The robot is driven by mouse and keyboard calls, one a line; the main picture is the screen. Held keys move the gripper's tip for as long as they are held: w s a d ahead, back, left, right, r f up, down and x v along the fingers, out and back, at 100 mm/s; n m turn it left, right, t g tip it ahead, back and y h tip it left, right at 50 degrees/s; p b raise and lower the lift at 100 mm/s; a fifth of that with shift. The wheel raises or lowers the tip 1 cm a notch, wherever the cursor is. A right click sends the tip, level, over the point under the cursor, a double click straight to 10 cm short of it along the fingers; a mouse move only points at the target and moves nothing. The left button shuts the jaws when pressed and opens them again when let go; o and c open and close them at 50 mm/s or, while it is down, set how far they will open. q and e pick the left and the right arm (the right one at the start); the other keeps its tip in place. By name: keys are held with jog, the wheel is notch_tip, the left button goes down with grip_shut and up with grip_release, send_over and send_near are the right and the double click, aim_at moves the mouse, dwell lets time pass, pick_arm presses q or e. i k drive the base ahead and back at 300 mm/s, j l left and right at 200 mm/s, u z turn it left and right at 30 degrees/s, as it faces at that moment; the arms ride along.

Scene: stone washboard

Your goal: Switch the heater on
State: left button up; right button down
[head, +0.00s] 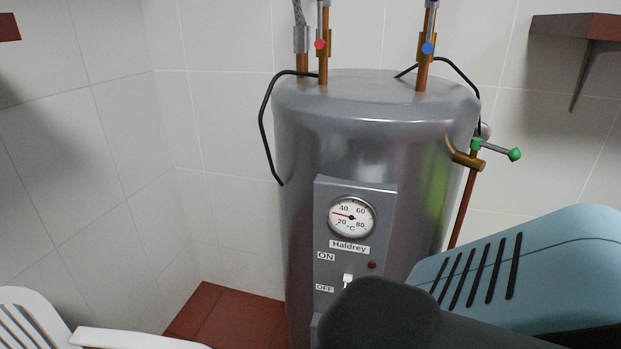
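The heater (400,130) is a grey metal cylinder standing in the middle of the head view. Its front panel (385,205) carries a round temperature dial (351,217), a "Haldrey" label, ON and OFF labels and a dark red lamp (372,265) that looks unlit. A small white switch (348,279) sits at the lower, OFF end. My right gripper (380,312), a dark grey shape, comes in from the lower right. It overlaps the panel just below the switch; contact cannot be told. Its fingertips cannot be made out separately. My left gripper is not in view.
Copper pipes with a red valve (320,44) and a blue valve (428,48) rise from the heater's top. A green-handled valve (514,154) sticks out at its right. A white slatted chair-like object (35,320) stands lower left. A shelf (575,27) hangs upper right.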

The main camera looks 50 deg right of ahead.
aim_at(347, 278)
jog(key=z, duration=1.85)
